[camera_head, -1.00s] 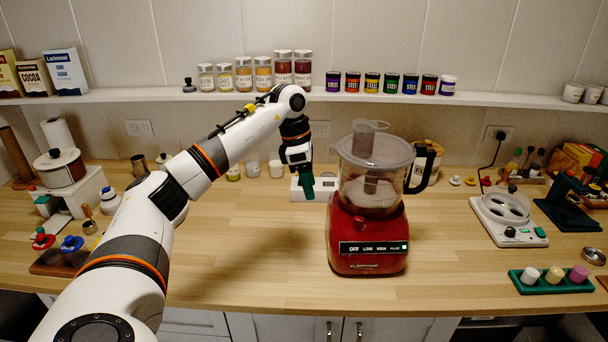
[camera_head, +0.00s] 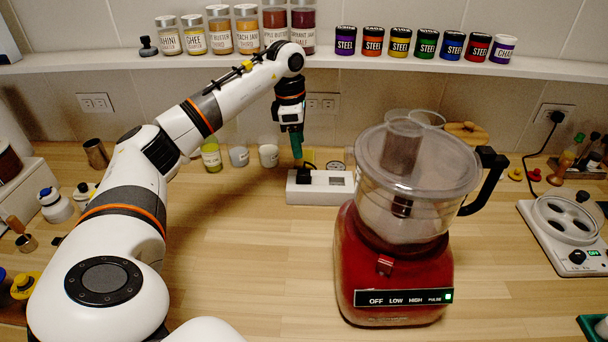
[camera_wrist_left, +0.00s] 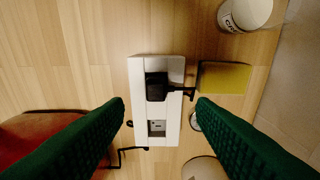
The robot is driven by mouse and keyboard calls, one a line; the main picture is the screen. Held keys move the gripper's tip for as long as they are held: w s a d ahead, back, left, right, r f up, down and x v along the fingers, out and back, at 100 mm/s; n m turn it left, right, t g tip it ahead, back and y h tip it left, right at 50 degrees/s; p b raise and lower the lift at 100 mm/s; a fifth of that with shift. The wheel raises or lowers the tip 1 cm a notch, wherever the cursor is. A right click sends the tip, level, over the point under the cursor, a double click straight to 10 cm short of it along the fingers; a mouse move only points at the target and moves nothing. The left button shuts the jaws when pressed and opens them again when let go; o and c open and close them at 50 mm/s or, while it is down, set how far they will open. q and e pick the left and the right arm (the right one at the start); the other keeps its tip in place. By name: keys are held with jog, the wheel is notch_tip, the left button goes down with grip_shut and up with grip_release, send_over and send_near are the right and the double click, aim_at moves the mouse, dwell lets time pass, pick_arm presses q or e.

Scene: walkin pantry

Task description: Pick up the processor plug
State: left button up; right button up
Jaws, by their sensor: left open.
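The black processor plug (camera_wrist_left: 157,88) sits in one end of a white power strip (camera_wrist_left: 144,115) in the left wrist view, with a short black cord leaving its side. The other socket of the strip is empty. In the head view the plug (camera_head: 304,173) shows small and dark on the strip (camera_head: 320,192). My left gripper (camera_head: 297,161) points down over the plug end of the strip. In the wrist view its green fingers (camera_wrist_left: 160,104) are apart, one on each side of the strip, with nothing between them gripped. My right gripper is out of view.
The red food processor (camera_head: 392,265) stands close to the right of the strip. Small cups (camera_head: 268,156) stand to its left, and a yellow block (camera_wrist_left: 223,77) lies beside it. A shelf (camera_head: 200,61) with jars runs above. The counter in front is clear.

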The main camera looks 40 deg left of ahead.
aim_at(303, 172)
pick_arm(q)
notch_tip(303, 172, down, 2)
jog(key=shift+d+f, duration=0.15)
jog(key=shift+w+f+p, duration=0.1)
jog(key=shift+f+p, duration=0.2)
jog(key=shift+f, duration=0.35)
jog(key=f, duration=0.1)
jog(key=d+f+p, duration=0.1)
jog(key=f, duration=0.1)
jog(key=shift+f, duration=0.8)
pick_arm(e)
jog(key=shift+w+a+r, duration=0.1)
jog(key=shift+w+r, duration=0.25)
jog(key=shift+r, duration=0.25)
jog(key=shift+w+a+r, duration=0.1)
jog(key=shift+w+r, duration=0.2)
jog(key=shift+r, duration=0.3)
pick_arm(q)
jog(key=shift+c, duration=1.1)
jog(key=c, duration=0.9)
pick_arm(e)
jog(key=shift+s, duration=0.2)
